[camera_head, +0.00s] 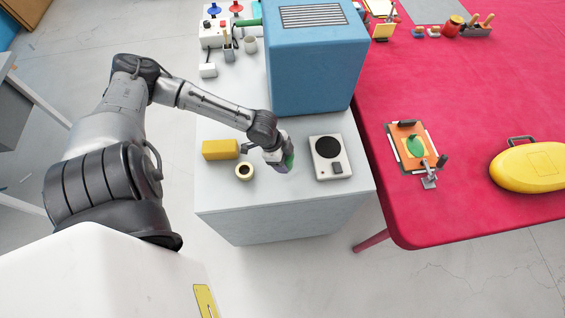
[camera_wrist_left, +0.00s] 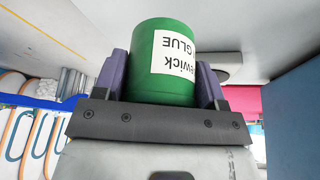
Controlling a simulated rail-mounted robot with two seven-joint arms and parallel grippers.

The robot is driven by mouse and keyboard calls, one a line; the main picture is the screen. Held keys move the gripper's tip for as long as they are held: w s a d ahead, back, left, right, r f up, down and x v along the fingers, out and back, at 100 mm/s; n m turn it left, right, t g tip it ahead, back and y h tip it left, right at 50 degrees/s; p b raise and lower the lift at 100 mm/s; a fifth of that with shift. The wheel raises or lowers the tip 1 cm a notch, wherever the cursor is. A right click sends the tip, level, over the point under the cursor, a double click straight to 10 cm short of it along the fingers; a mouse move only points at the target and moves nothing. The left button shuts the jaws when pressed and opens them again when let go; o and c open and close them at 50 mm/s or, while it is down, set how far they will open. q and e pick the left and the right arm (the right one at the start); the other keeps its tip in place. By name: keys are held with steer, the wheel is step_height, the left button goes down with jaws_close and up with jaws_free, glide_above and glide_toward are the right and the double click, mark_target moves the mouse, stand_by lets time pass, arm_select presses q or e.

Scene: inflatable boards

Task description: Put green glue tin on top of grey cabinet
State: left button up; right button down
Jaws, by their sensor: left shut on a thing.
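The green glue tin (camera_wrist_left: 164,62) with a white label sits between the two purple fingers of my left gripper (camera_wrist_left: 162,80) in the wrist view. In the head view the left gripper (camera_head: 287,160) hides most of the tin, and only a bit of green shows. The gripper is shut on the tin, over the front part of the grey cabinet (camera_head: 268,208). I cannot tell whether the tin touches the cabinet top. My right gripper is not in view.
A yellow block (camera_head: 220,149) and a tape roll (camera_head: 244,171) lie left of the gripper. A white scale-like device (camera_head: 330,157) stands close on its right. A big blue box (camera_head: 316,62) stands behind. A red table (camera_head: 450,95) adjoins on the right.

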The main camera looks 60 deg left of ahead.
arm_select(q)
steer(key=shift+a+f, duration=0.35)
steer(key=shift+a, duration=0.15)
steer(key=shift+d+f+b, duration=0.1)
steer(key=shift+f+b, duration=0.25)
steer(key=shift+f, duration=1.6)
steer(key=o, duration=1.2)
steer(key=shift+f, duration=0.1)
